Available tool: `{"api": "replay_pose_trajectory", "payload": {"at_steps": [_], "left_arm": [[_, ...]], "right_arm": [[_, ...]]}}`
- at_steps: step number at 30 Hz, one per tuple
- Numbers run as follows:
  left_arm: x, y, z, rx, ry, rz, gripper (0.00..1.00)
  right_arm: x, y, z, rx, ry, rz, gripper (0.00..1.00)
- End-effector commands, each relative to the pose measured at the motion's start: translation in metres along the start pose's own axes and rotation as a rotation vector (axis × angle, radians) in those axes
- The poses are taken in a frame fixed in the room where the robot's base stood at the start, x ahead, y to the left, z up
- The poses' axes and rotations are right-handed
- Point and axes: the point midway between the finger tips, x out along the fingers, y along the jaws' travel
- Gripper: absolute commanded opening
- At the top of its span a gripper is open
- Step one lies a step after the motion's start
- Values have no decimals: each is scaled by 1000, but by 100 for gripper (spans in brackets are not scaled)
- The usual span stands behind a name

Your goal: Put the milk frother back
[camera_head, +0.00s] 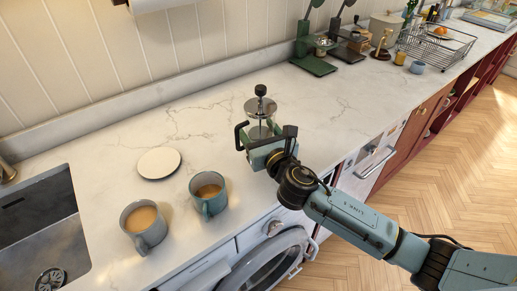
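The milk frother (260,109) has a dark knob, a silver lid and a clear body, and is at the middle of the counter. My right gripper (265,136) reaches in from the lower right, with dark parts on both sides of the frother's lower body. I cannot tell whether its fingers touch or grip the frother. The gripper hides the frother's base, so whether it rests on the counter is unclear. My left gripper is not in view.
Two mugs of brown drink, one blue-green (220,200) and one grey (151,240), stand near a round white disc (159,162). The sink (70,215) is left. Green and dark stands (315,65) and a wire rack (440,48) are farther back. The counter behind the frother is clear.

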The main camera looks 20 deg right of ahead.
Motion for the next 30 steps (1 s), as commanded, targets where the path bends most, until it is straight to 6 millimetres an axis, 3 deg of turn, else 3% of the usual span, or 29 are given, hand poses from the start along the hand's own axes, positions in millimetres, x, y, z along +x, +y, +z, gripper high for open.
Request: {"api": "replay_pose_trajectory", "payload": {"at_steps": [6, 9, 23, 24, 28, 30], "left_arm": [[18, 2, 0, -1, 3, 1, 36], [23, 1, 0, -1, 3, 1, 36], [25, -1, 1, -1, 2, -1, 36], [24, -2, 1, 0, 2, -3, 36], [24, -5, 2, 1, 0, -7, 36], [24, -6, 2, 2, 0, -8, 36]], "right_arm": [[0, 0, -36, 0, 0, 0, 25], [0, 0, -45, 0, -2, -1, 25], [0, 0, -50, -2, -3, 0, 25], [0, 0, -52, -2, 0, 0, 67], [0, 0, -51, -1, 1, 0, 84], [0, 0, -51, -1, 1, 0, 85]]}}
